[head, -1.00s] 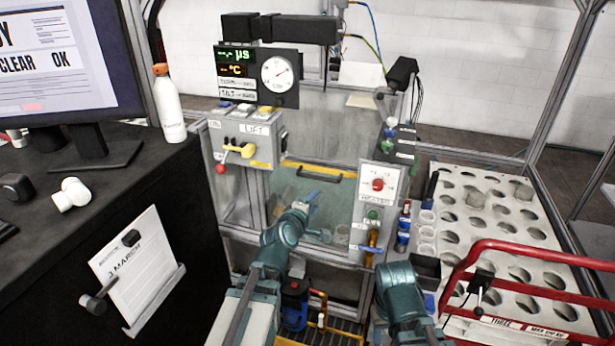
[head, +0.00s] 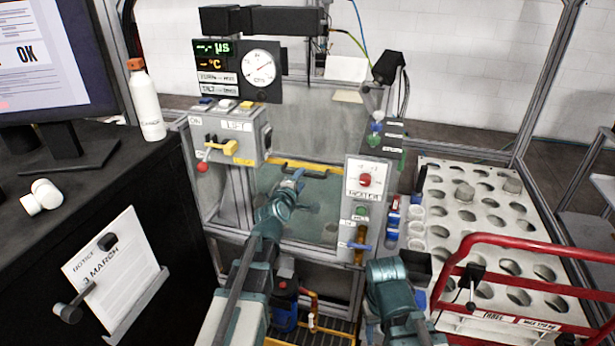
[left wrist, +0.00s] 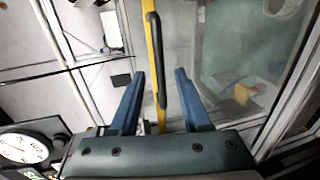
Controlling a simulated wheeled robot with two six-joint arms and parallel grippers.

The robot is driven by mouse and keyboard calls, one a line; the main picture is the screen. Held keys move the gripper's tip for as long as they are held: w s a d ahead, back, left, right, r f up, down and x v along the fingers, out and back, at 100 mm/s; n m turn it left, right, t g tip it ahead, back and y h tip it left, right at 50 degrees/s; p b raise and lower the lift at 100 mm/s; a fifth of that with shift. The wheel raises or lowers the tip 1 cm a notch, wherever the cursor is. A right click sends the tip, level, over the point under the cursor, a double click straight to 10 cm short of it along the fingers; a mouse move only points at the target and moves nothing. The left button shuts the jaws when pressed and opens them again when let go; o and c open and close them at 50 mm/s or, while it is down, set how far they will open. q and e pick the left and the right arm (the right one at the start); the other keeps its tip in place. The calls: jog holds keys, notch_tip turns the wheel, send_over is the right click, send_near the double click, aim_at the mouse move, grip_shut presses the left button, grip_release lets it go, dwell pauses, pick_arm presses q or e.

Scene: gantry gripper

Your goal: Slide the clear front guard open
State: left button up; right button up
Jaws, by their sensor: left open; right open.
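The clear front guard (head: 268,180) is a see-through panel with a yellow bar along its top edge and a black handle (head: 318,174) on that bar. It spans the front of the machine between two grey posts. In the left wrist view the black handle (left wrist: 155,60) runs along the yellow bar, lined up with the gap between my fingers. My left gripper (head: 297,180) is open at the handle and hides part of it; its blue fingers (left wrist: 158,88) lie one on each side. Contact cannot be told. My right arm is low at the right; its gripper is not visible.
A grey lift control box (head: 228,137) with a red-knobbed lever stands left of the guard. A heater panel (head: 365,182) with a red knob stands to its right. A white rack with holes (head: 440,232) and a red rail (head: 520,248) lie further right.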

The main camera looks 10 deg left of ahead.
aim_at(304, 175)
pick_arm(q)
jog(key=x, duration=0.4)
jog(key=shift+w+b, duration=0.35)
jog(key=shift+c, duration=0.2)
grip_shut()
jog(key=shift+f, duration=0.1)
dwell(0.8)
